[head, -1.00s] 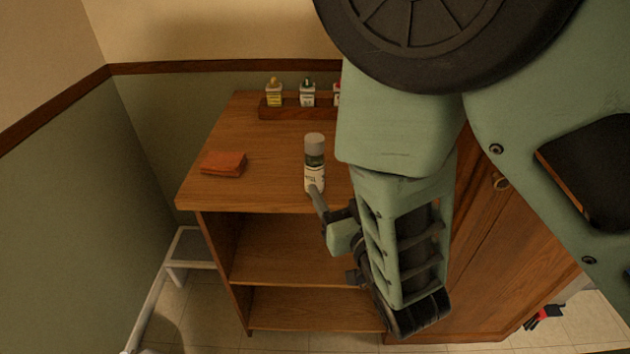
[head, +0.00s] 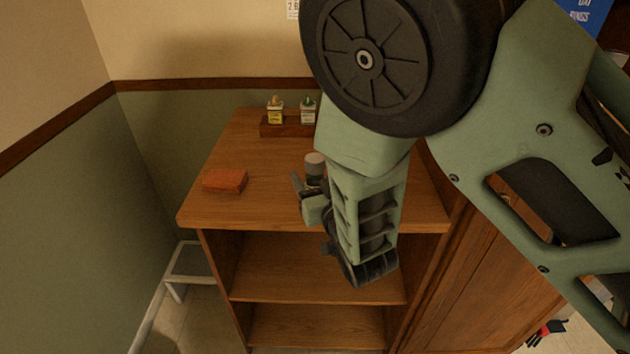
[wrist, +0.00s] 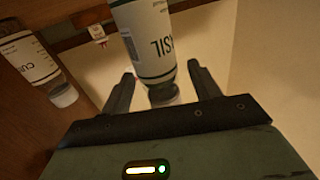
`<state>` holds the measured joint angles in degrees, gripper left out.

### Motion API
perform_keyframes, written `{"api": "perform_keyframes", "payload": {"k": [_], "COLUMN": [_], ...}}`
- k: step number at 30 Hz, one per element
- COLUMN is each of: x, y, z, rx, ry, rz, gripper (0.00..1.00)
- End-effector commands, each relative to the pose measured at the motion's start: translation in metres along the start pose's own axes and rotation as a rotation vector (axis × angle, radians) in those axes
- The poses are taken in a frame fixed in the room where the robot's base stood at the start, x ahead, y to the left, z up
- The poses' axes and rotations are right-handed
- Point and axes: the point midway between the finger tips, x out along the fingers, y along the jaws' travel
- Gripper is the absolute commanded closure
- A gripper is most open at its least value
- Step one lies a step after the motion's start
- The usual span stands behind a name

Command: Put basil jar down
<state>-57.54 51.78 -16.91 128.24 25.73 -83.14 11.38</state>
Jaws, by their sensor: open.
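The basil jar (wrist: 150,45), with a white label whose letters "SIL" show, is in the wrist view between and beyond the fingers of my gripper (wrist: 162,85). The fingers are open, with a gap visible at the right finger. In the head view a grey-capped jar (head: 314,160) is at the worktop; its lower part is hidden behind my gripper (head: 304,188), and its label cannot be read there. A second jar (wrist: 32,58), labelled "CU…", shows at the left of the wrist view.
A wooden rack (head: 284,128) with small bottles (head: 275,112) stands at the back of the worktop (head: 255,205). A reddish-brown block (head: 225,181) lies at the left. Open shelves (head: 310,270) are below. My arm hides the worktop's right part.

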Motion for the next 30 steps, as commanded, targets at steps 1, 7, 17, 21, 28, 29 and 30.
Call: {"api": "perform_keyframes", "payload": {"k": [1,7,17,21,28,29,30], "x": [0.004,0.006,0.006,0.006,0.006,0.006,0.006], "y": [0.0,0.0,0.0,0.0,0.0,0.0,0.0], "z": [-0.001,0.001,0.0,0.0,-0.008,-0.01,-0.014], "rx": [-0.001,-0.001,0.0,0.0,0.002,0.002,0.002], "ry": [0.0,-0.002,0.0,0.0,0.002,0.003,0.004], "rz": [0.0,0.0,0.0,0.0,0.0,0.0,0.0], "gripper": [0.38,0.38,0.93,0.93,0.93,0.93,0.93]}}
